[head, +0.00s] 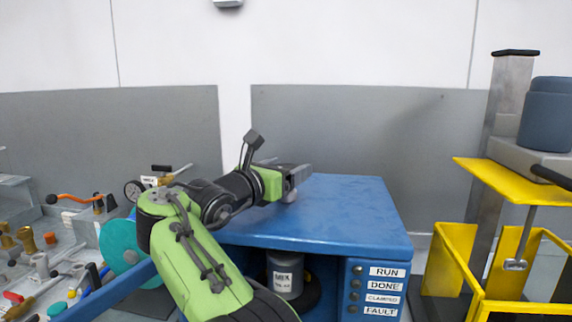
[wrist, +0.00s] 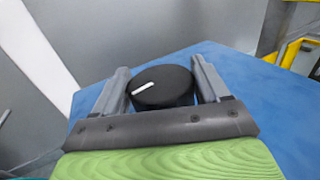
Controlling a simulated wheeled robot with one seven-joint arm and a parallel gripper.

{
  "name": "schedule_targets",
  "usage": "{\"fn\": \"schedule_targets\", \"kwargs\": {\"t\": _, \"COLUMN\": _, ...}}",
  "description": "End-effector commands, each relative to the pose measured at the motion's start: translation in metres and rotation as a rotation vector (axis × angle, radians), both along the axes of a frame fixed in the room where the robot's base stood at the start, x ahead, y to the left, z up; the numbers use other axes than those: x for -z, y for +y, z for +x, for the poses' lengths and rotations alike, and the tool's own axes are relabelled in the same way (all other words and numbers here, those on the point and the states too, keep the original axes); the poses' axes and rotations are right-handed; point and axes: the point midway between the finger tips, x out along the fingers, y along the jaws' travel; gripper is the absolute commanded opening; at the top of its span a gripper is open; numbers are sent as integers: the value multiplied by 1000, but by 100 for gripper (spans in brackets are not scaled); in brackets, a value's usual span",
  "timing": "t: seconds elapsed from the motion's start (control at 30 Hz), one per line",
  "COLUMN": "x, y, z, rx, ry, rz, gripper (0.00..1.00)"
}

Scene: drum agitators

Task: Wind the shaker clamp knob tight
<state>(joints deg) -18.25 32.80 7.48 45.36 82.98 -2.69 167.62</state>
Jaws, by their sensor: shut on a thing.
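The clamp knob (wrist: 165,88) is a round black knob with a white pointer mark, on the blue top of the shaker (head: 350,205). In the wrist view my gripper (wrist: 162,80) has one finger on each side of the knob and is shut on it. The white mark points to the left and slightly down. A grey can with a "MIX" label (head: 286,278) stands inside the shaker's opening, partly hidden by my arm.
A panel with RUN, DONE, CLAMPED and FAULT labels (head: 384,290) is on the shaker's front right. A yellow-framed machine (head: 500,170) stands at the right. A bench with loose fittings and a teal disc (head: 121,247) lies at the left. The blue top is otherwise clear.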

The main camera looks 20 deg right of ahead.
Motion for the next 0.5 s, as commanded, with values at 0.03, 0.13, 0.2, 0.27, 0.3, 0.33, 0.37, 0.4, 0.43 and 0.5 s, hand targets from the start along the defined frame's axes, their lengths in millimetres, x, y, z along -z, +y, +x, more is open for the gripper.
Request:
{"fn": "schedule_targets", "kwargs": {"t": 0.03, "x": -2, "y": 1, "z": 1, "rx": 15, "ry": 0, "rz": -2, "gripper": 44}}
{"fn": "schedule_targets", "kwargs": {"t": 0.13, "x": -1, "y": 1, "z": 1, "rx": 45, "ry": 0, "rz": -2, "gripper": 44}}
{"fn": "schedule_targets", "kwargs": {"t": 0.2, "x": -1, "y": 1, "z": 1, "rx": 60, "ry": 0, "rz": -1, "gripper": 44}}
{"fn": "schedule_targets", "kwargs": {"t": 0.27, "x": 0, "y": 0, "z": 1, "rx": 72, "ry": 2, "rz": -1, "gripper": 44}}
{"fn": "schedule_targets", "kwargs": {"t": 0.3, "x": -1, "y": 0, "z": 1, "rx": 78, "ry": 0, "rz": -1, "gripper": 44}}
{"fn": "schedule_targets", "kwargs": {"t": 0.33, "x": 0, "y": 0, "z": 1, "rx": 81, "ry": 2, "rz": -1, "gripper": 44}}
{"fn": "schedule_targets", "kwargs": {"t": 0.37, "x": 0, "y": 0, "z": 1, "rx": 85, "ry": 3, "rz": -1, "gripper": 44}}
{"fn": "schedule_targets", "kwargs": {"t": 0.4, "x": 0, "y": 0, "z": 1, "rx": 88, "ry": 2, "rz": -1, "gripper": 44}}
{"fn": "schedule_targets", "kwargs": {"t": 0.43, "x": 0, "y": 0, "z": 1, "rx": 90, "ry": 2, "rz": -1, "gripper": 44}}
{"fn": "schedule_targets", "kwargs": {"t": 0.5, "x": 0, "y": -1, "z": 1, "rx": 93, "ry": 2, "rz": -1, "gripper": 44}}
